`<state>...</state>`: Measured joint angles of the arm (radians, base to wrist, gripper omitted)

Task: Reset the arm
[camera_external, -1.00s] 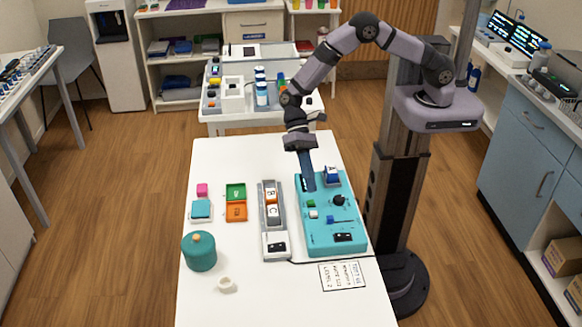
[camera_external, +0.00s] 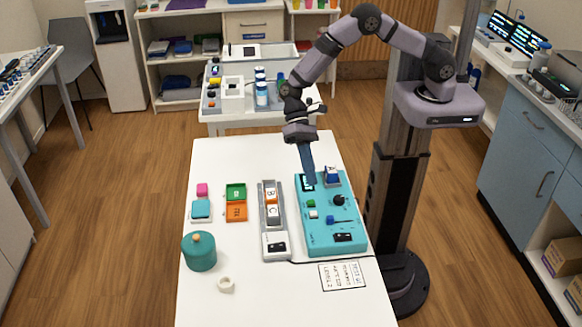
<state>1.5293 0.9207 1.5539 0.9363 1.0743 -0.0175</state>
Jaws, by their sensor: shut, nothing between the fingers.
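My gripper (camera_external: 310,181) hangs from the arm, pointing down, with its fingers together and nothing between them. Its tip shows over the far left part of the teal control panel (camera_external: 345,222), near a small dark screen (camera_external: 305,183). I cannot tell the exact height, but the tip seems a little above the panel. The panel carries a blue-and-white block (camera_external: 332,175), a black knob (camera_external: 339,200), a green button (camera_external: 311,203) and a blue switch (camera_external: 330,219).
Left of the panel stand a grey rack (camera_external: 264,198) with lettered blocks, green (camera_external: 236,191) and orange (camera_external: 236,212) blocks, a teal lidded jar (camera_external: 199,251) and a white ring (camera_external: 226,284). A printed card (camera_external: 343,275) lies in front.

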